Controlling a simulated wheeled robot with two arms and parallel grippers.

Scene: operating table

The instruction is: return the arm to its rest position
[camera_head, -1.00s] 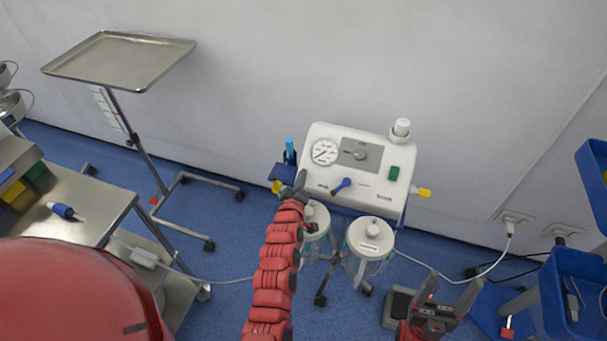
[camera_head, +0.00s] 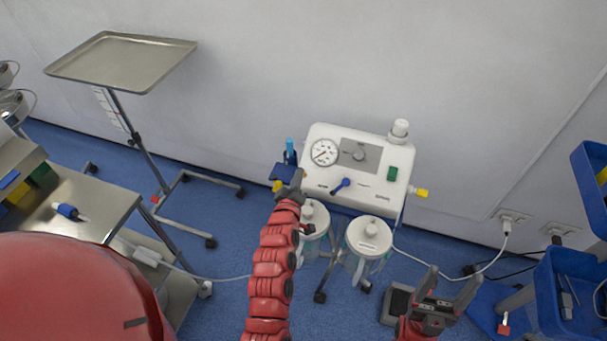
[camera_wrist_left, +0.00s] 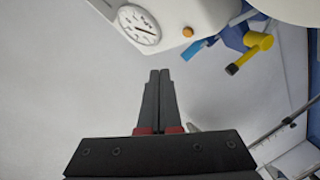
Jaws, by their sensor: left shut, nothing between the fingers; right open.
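My left arm is red and reaches up the middle of the head view. Its gripper (camera_head: 297,180) is at the lower left corner of the white suction machine. In the left wrist view the left gripper (camera_wrist_left: 159,75) has its two dark fingers together with nothing between them. The machine's gauge (camera_wrist_left: 140,25) shows beyond the fingertips; I cannot tell whether they touch the machine. My right gripper (camera_head: 445,288) is low at the right of the head view, fingers apart and empty.
The white suction machine (camera_head: 375,190) carries two clear canisters. A tray stand (camera_head: 120,62) is at the upper left and a steel cart (camera_head: 85,215) at the left. Blue bins (camera_head: 570,295) stand at the right. A cable crosses the blue floor. The wall is behind.

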